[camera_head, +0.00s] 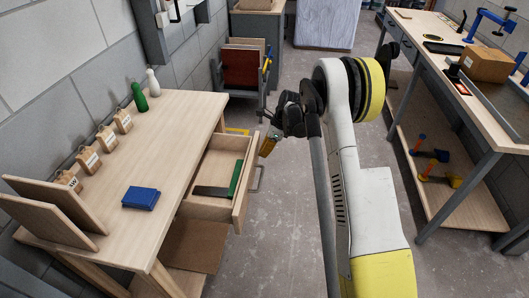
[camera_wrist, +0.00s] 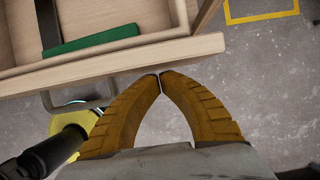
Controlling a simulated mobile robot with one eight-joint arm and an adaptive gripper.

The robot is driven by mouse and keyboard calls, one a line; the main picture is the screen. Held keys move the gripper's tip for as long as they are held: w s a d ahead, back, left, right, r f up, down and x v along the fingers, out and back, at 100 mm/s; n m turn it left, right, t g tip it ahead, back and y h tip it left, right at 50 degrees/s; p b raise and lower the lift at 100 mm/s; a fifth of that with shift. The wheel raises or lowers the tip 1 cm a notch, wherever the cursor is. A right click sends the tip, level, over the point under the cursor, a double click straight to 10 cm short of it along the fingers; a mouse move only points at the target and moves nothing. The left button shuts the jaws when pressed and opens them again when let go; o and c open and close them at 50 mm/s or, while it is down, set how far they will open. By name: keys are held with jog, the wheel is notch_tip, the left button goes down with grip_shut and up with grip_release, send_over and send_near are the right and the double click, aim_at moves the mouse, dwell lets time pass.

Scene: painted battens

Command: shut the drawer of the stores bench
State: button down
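The stores bench (camera_head: 180,122) is a pale wooden bench at the left in the head view. Its drawer (camera_head: 240,205) stands pulled out on the bench's right side, with a metal bar handle (camera_head: 257,178) on its front. A green batten (camera_head: 235,180) and a dark piece (camera_head: 210,191) lie in the drawer. My gripper (camera_head: 266,148) is just beyond the handle, near the drawer front's far end. In the wrist view, the yellow-brown fingers (camera_wrist: 160,76) meet at their tips with nothing between them. They are close to the drawer front (camera_wrist: 120,65); contact cannot be told.
Several tagged bags (camera_head: 90,158), a blue block (camera_head: 141,198), and green and white bottles (camera_head: 139,97) stand on the bench. Another workbench (camera_head: 450,70) lines the right side. Grey floor (camera_head: 285,235) between the benches is clear.

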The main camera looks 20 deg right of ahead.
send_over(218, 155)
jog(key=d, duration=0.2)
jog(key=shift+s+a, duration=0.25)
jog(key=shift+s, duration=0.2)
jog(key=shift+d, duration=0.1)
